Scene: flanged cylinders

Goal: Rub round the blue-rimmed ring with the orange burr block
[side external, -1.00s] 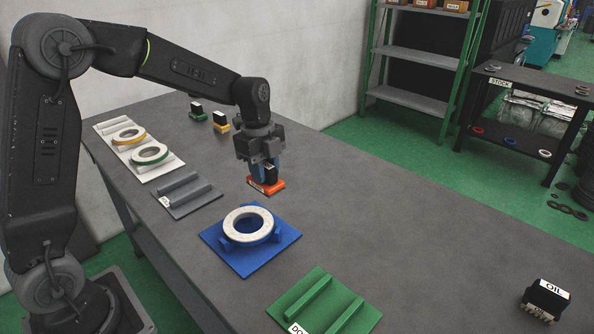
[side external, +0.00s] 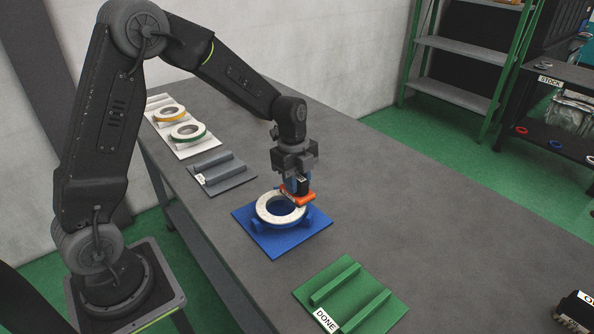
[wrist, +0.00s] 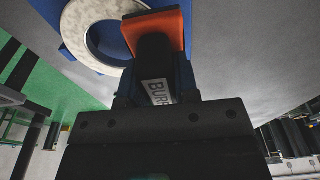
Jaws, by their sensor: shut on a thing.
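My gripper (side external: 297,184) is shut on the black grip of the orange burr block (side external: 299,198). The block also shows in the wrist view (wrist: 172,24), with part of its label readable on the grip. A pale, speckled ring (side external: 266,213) lies flat in a blue holder (side external: 270,246); it also shows in the wrist view (wrist: 77,34). Any blue rim on it is hard to tell from the holder. The block is over the ring's far right edge and hides part of it. I cannot tell whether the two touch.
A green DONE rack (side external: 350,300) stands empty in front. A grey rack (side external: 218,174) and a white rack (side external: 203,151) with yellow-rimmed (side external: 169,112) and green-rimmed (side external: 188,131) rings lie behind. A black OIL block (side external: 578,312) is at bottom right. The table right of the holder is clear.

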